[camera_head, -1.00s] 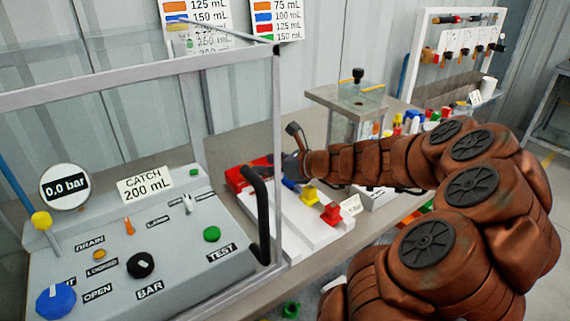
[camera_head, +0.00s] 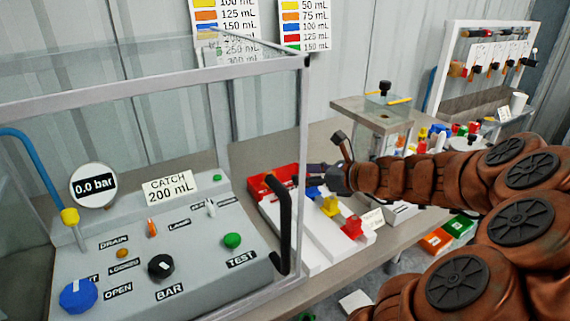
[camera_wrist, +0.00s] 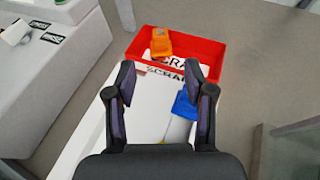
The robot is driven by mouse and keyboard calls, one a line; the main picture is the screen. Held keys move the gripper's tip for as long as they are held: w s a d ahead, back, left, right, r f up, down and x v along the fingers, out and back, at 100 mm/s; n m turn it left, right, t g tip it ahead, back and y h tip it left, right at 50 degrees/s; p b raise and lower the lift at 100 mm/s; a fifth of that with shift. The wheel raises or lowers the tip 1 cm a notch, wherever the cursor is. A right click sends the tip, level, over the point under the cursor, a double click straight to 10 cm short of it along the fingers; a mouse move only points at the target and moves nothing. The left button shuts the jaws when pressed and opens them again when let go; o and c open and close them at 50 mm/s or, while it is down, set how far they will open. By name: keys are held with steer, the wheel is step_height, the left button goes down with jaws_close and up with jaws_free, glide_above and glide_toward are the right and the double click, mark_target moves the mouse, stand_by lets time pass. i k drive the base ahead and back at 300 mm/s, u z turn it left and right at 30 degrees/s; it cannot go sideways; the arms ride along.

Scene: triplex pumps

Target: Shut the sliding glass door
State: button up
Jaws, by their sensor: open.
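The glass door belongs to a grey-framed clear enclosure around the control panel (camera_head: 200,255), on the left in the head view. Its black upright bar handle (camera_head: 284,225) stands at the enclosure's right end, by a grey post (camera_head: 304,125). The clear pane is hard to make out, so I cannot tell how far the door stands open. My gripper (camera_head: 318,172) is to the right of the handle, apart from it, near the red bin. In the wrist view my gripper (camera_wrist: 160,88) is open and empty, its fingers spread above a white tray.
The white tray (camera_head: 325,235) holds blue, yellow and red pieces. A red scrap bin (camera_head: 272,182) has an orange block (camera_wrist: 161,42) in it. A clear tank (camera_head: 385,125) and a tool rack (camera_head: 480,70) stand further right. My arm fills the lower right.

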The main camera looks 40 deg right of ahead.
mark_target(27, 108)
steer(key=k, duration=1)
